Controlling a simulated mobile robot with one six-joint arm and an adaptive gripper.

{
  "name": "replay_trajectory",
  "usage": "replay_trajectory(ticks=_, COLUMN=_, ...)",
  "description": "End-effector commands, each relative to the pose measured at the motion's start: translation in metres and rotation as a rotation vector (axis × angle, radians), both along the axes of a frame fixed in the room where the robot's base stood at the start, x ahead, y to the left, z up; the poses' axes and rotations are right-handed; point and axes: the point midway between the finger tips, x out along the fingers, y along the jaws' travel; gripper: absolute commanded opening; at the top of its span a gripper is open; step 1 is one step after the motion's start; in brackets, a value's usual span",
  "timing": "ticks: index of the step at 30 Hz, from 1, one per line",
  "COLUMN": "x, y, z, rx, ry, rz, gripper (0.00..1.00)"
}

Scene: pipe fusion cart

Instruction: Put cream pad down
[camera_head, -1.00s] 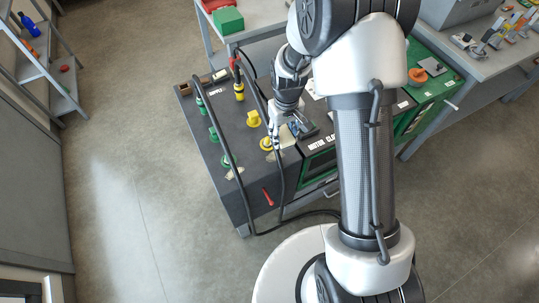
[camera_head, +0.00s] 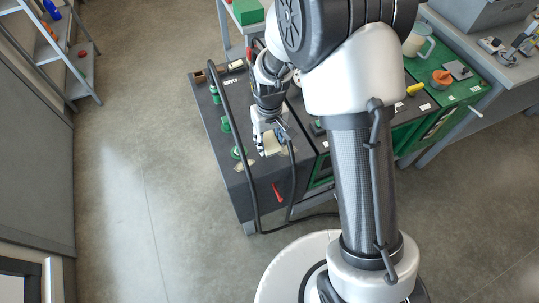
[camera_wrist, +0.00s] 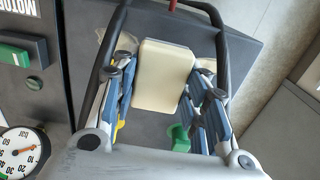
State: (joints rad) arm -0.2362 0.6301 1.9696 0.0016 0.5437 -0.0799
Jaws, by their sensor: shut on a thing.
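The cream pad (camera_wrist: 162,75) is a pale block with rounded corners. In the wrist view it sits between the two fingers of my gripper (camera_wrist: 160,92), which is shut on it. In the head view my gripper (camera_head: 270,140) is over the front part of the dark cart top (camera_head: 240,188), and the cream pad (camera_head: 272,146) shows at its fingertips. I cannot tell whether the pad touches the cart top.
Black cables (camera_head: 217,98) arch over the cart beside my gripper. Green fittings (camera_head: 226,124) stand along the cart's left side. A red tool (camera_head: 277,192) is on the front face. A gauge (camera_wrist: 20,150) shows at lower left in the wrist view.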

Motion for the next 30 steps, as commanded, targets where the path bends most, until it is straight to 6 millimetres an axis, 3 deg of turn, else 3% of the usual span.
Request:
replay_trajectory(ticks=1, x=0.000, y=0.000, z=-0.012, rx=0.000, ry=0.001, rz=0.000, gripper=0.14)
replay_trajectory(ticks=10, x=0.000, y=0.000, z=-0.035, rx=0.000, ry=-0.001, rz=0.000, gripper=0.14)
replay_trajectory(ticks=16, x=0.000, y=0.000, z=-0.066, rx=0.000, ry=0.001, rz=0.000, gripper=0.14)
replay_trajectory(ticks=29, x=0.001, y=0.000, z=-0.072, rx=0.001, ry=-0.002, rz=0.000, gripper=0.14)
replay_trajectory(ticks=30, x=0.001, y=0.000, z=-0.071, rx=0.001, ry=-0.002, rz=0.000, gripper=0.43)
